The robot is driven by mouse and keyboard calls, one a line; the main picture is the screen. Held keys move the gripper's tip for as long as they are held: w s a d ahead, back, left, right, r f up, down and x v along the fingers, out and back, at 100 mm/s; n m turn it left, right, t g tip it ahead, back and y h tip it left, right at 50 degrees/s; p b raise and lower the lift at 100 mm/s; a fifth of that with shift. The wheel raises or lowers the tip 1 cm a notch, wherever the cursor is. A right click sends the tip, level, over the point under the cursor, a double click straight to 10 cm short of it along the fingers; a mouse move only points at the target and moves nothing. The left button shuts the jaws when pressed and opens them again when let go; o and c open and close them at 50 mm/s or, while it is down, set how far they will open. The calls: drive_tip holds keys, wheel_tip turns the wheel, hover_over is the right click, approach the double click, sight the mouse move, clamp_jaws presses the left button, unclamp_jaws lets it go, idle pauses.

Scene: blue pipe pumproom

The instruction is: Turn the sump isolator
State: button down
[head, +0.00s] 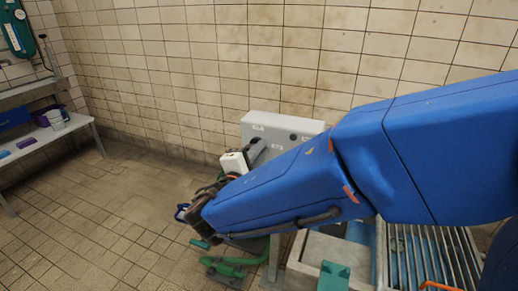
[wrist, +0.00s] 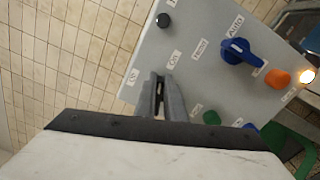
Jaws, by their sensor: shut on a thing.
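A grey control box (head: 300,126) stands against the tiled wall; its face (wrist: 205,75) fills much of the wrist view. My gripper (wrist: 160,88) is shut at the box face, between the labels "Off" and "On". A thin dark piece shows between its fingers; I take it for the handle of the sump isolator, the rest of which my fingers hide. In the head view my gripper (head: 257,150) reaches the left part of the box, partly behind my blue arm. The handle's exact angle cannot be told.
On the same face are a blue selector knob (wrist: 238,50) by "Hand" and "Auto", an orange button (wrist: 277,79), a lit lamp (wrist: 306,75), a green button (wrist: 211,117) and a small black knob (wrist: 164,20). A bench (head: 85,127) stands at the left; open floor lies between.

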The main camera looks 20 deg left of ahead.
drive_tip(key=shift+d+f+m, duration=0.1)
drive_tip(key=shift+f+m, duration=0.2)
drive_tip(key=shift+m, duration=0.6)
drive_tip(key=shift+f+m, duration=0.25)
drive_tip(key=shift+m, duration=0.65)
drive_tip(key=c, duration=1.8)
unclamp_jaws()
drive_tip(key=shift+c, duration=0.2)
drive_tip(key=s+a, duration=0.1)
drive_tip(key=s, duration=1.6)
drive_tip(key=shift+s+a, duration=0.2)
drive_tip(key=shift+d, duration=0.1)
